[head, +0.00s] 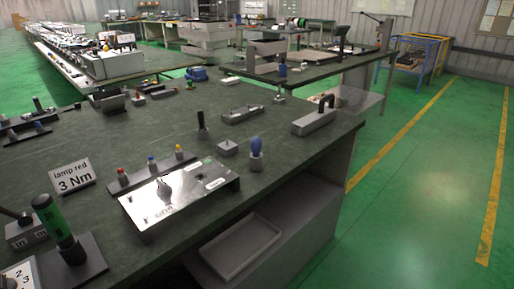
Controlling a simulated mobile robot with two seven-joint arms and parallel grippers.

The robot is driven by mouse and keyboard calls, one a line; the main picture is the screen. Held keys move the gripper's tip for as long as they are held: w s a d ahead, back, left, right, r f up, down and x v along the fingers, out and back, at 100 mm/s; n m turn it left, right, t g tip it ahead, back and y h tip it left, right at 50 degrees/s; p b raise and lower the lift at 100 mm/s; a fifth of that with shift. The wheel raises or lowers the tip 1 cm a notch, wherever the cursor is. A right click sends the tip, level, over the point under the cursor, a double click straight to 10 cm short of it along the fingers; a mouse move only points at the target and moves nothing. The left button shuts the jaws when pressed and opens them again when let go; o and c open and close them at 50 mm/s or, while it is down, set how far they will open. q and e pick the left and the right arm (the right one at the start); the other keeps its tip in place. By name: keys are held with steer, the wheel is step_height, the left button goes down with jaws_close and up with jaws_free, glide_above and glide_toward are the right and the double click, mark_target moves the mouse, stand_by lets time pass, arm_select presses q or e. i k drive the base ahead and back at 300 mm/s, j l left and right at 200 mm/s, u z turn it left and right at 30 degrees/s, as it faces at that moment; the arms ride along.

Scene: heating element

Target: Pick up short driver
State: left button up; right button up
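Several driver-like tools stand upright on the dark table (110,145), and I cannot tell for certain which is the short driver. A short tool with a blue bulb-shaped handle (256,148) stands in a grey holder near the table's right front edge. A slim black upright tool (201,122) stands left of and behind it. A larger green and black driver (52,220) leans in a dark stand at the lower left. Neither of my grippers shows in the head view.
A metal panel (215,190) sits at the front edge, with small red, blue and yellow-topped parts behind it. A "lamp red 3 Nm" sign (73,176) stands at left. A grey block with a black handle (314,120) is at right. Open green floor (425,210) lies right.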

mark_target(256, 143)
steer(key=i+u, duration=0.1)
steer(key=u, duration=0.3)
steer(key=i+u, duration=0.1)
steer(key=u, duration=0.25)
steer(key=i+u, duration=0.1)
steer(key=u, duration=0.3)
steer(key=l+u, duration=0.15)
steer(key=u, duration=0.8)
steer(key=k+l+u, duration=0.1)
steer(key=l+u, duration=0.2)
steer(key=k+l+u, duration=0.1)
steer(key=l+u, duration=0.25)
steer(key=k+l+u, duration=0.2)
steer(key=l, duration=0.15)
steer(key=k+l+u, duration=0.15)
steer(key=l, duration=0.2)
steer(key=k+l+u, duration=0.2)
steer(key=k+l, duration=0.35)
